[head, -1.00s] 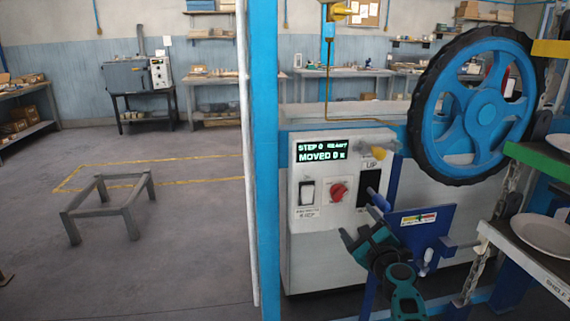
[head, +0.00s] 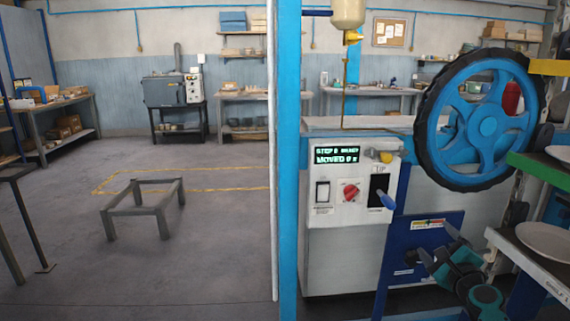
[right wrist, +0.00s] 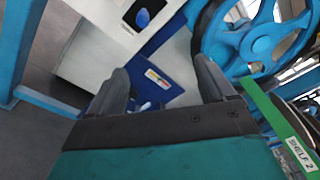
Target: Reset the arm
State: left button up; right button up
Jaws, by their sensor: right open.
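My right gripper (head: 442,248) is at the lower right of the head view, in front of a dark blue panel (head: 408,262). In the right wrist view its two fingers (right wrist: 165,85) stand apart with nothing between them. Beyond them is the blue panel with its coloured label (right wrist: 158,78). The white control box (head: 345,185) has a lit display (head: 338,155), a red knob (head: 350,192) and a lever with a blue handle (head: 387,200). My left gripper does not show.
A large blue wheel with a black rim (head: 484,120) stands right of the control box. Shelves with white plates (head: 548,240) are at the right edge, close to my right arm. A blue post (head: 289,150) stands left of the box. A low grey frame (head: 145,208) stands on open floor.

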jog(key=s+d+r+n+h, duration=0.25)
jog(key=d+r, duration=0.25)
jog(key=d, duration=0.5)
jog(key=s+d+r+n+h, duration=0.1)
jog(key=s+d+r, duration=0.3)
jog(key=d, duration=0.6)
jog(key=s+a+f+n+g+y, duration=0.25)
jog(key=s+a+f+n, duration=0.45)
jog(key=a+f+n, duration=0.4)
jog(key=s+a+f+n+g+y, duration=0.25)
jog(key=s+a+f+n, duration=0.6)
jog(key=f, duration=0.45)
jog(key=s+a+f+n+g+y, duration=0.1)
jog(key=s+a+f+n+g, duration=0.3)
jog(key=s+a+n, duration=0.75)
jog(key=s+a+f+m+t, duration=0.1)
jog(key=a+m+t, duration=0.1)
jog(key=a+m, duration=0.5)
jog(key=shift+s+a, duration=0.25)
jog(key=shift+a, duration=0.1)
jog(key=shift+f, duration=0.1)
